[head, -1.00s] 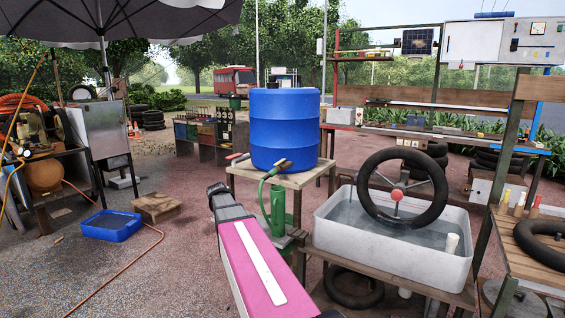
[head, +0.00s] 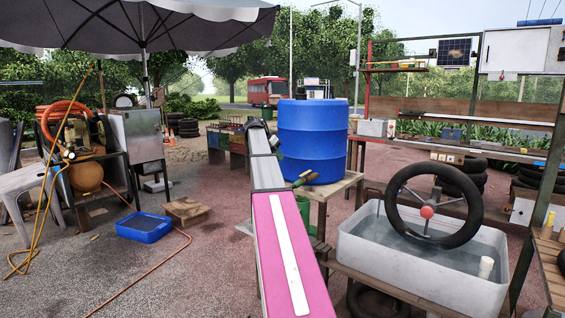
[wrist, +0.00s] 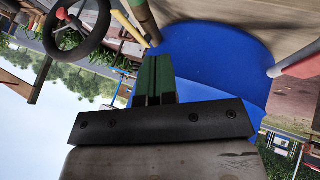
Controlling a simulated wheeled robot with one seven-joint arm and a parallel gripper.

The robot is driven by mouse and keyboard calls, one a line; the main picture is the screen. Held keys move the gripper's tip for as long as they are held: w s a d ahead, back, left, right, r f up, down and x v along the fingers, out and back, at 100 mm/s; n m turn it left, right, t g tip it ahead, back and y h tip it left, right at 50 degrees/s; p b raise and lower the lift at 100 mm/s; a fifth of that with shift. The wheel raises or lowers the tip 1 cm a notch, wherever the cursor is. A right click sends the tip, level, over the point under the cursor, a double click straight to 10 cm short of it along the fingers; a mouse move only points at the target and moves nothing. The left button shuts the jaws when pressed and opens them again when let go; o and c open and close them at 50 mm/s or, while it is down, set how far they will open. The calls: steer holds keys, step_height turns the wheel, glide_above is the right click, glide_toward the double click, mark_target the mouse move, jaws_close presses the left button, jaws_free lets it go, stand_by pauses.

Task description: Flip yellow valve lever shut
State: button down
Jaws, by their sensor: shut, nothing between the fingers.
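The compressor cart (head: 85,170) stands at the left in the head view, with an orange-brown tank (head: 88,177) and a coiled orange hose. A small yellow part (head: 69,154) shows near its front fittings; it is too small to tell whether it is the valve lever or how it is turned. My gripper (wrist: 154,72) is shut and empty, its green fingers together in the wrist view. In the head view my arm reaches forward beside the barrel, far to the right of the cart.
The blue barrel (head: 313,140) stands on a wooden stand right of my arm. A water tub (head: 400,262) with a wheel (head: 434,206) is further right. A blue tray (head: 145,228), a wooden step (head: 187,211) and a trailing hose lie on open ground before the cart.

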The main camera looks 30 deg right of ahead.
steer(key=s+d+f, duration=0.5)
steer(key=d+f, duration=0.1)
steer(key=shift+d+f, duration=0.3)
steer(key=shift+s, duration=0.15)
